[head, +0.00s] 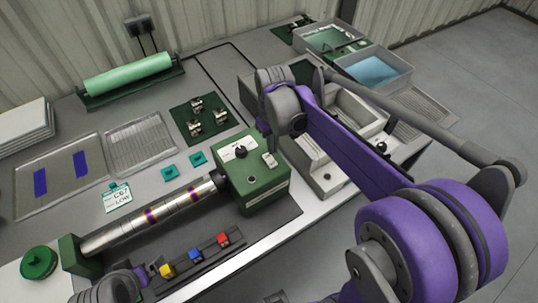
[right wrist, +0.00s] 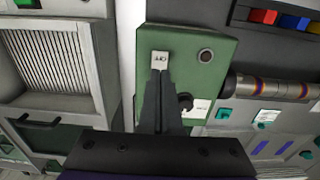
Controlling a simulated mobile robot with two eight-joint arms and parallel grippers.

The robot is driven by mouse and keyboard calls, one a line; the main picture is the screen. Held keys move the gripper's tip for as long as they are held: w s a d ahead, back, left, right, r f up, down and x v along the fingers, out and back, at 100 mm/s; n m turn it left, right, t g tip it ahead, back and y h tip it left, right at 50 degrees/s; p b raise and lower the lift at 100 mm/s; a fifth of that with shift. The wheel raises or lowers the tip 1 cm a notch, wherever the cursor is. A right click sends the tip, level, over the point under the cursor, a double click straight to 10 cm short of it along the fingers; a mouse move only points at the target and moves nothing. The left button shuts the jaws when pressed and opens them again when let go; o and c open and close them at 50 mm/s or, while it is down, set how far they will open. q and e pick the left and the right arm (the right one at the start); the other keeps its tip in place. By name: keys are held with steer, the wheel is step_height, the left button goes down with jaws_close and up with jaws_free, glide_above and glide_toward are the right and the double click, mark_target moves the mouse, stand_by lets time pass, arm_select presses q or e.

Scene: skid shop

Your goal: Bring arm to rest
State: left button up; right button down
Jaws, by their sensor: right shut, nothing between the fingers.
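My right arm (head: 355,150) reaches in from the lower right, bent at a purple elbow. My right gripper (head: 266,142) hangs over the green control box (head: 263,193) and is largely hidden behind its own wrist. In the right wrist view its fingers (right wrist: 160,74) are shut and empty. Their tips lie just below the pale switch (right wrist: 160,58) on the box, which seems to read OFF; I cannot tell whether they touch it. Part of my left arm (head: 108,290) shows at the lower left edge; its fingers are not clear.
A striped metal roller (head: 150,217) runs left from the box. A rail with yellow, blue and red blocks (head: 195,255) lies in front. Grey trays (head: 372,70) stand at the back right. The floor (head: 475,75) at the right is clear.

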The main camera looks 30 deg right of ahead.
steer(key=shift+r, duration=0.65)
steer(key=s+a+f+t, duration=0.1)
steer(key=s+a+t, duration=0.1)
steer(key=s, duration=0.5)
steer(key=s+a+f+m+t, duration=0.1)
steer(key=s+a+f+t, duration=0.1)
steer(key=s, duration=0.5)
steer(key=a+t, duration=0.1)
steer(key=a, duration=0.1)
steer(key=shift+a+f+t, duration=0.3)
steer(key=shift+a, duration=0.05)
